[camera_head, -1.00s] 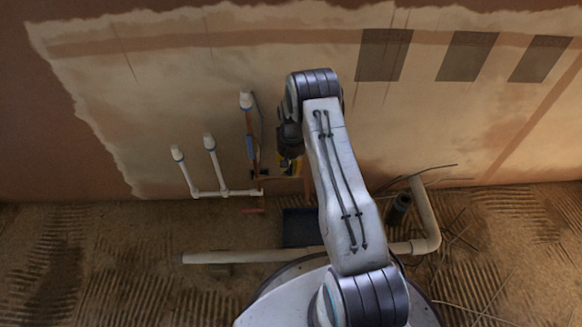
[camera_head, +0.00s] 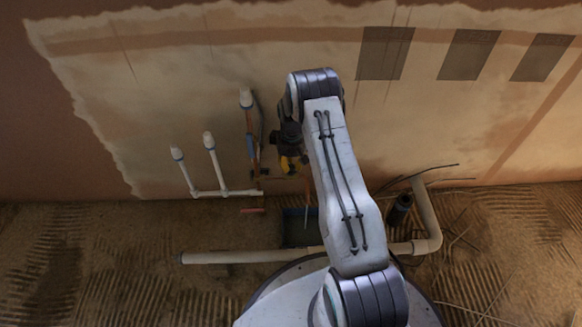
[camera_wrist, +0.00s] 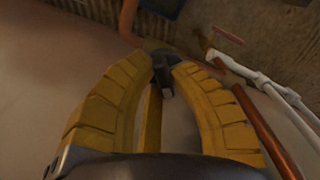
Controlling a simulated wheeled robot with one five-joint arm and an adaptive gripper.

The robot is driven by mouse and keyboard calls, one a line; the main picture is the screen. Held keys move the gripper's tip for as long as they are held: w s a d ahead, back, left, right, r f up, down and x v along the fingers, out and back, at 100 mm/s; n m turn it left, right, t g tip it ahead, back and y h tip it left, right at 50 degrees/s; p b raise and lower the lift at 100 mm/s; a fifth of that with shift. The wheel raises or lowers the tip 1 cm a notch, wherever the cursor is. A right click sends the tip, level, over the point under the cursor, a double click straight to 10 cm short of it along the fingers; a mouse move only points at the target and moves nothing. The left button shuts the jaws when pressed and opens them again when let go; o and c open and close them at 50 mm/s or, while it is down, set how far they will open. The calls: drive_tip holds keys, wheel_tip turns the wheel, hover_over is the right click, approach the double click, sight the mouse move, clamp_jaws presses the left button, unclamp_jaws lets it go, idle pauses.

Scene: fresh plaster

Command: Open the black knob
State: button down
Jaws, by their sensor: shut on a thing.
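The black knob (camera_wrist: 162,72) shows in the wrist view as a small dark piece between my fingertips. My gripper (camera_wrist: 166,58) has two curved yellow fingers shut on it, one at each side. A narrow yellow strip runs between the fingers below the knob. In the head view my gripper (camera_head: 291,164) is low against the plastered wall, just right of the copper-coloured pipe. The knob cannot be made out there, behind the gripper and arm.
White capped pipes (camera_head: 212,160) stand left of my gripper, joined by a low horizontal pipe. An orange-brown pipe (camera_wrist: 262,128) runs at right in the wrist view. A dark blue box (camera_head: 297,230) and a long pale pipe (camera_head: 232,257) lie on the ridged floor.

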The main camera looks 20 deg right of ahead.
drive_tip(key=shift+w+a+n, duration=0.1)
drive_tip(key=shift+a+n, duration=0.2)
drive_tip(key=n, duration=0.5)
drive_tip(key=shift+a, duration=0.15)
drive_tip(key=shift+a+f+n, duration=0.1)
drive_tip(key=shift+n, duration=1.3)
drive_tip(key=shift+s+n+b, duration=0.25)
drive_tip(key=shift+n+b, duration=0.05)
drive_tip(key=shift+n, duration=0.9)
drive_tip(key=c, duration=1.2)
unclamp_jaws()
drive_tip(key=shift+w, duration=0.15)
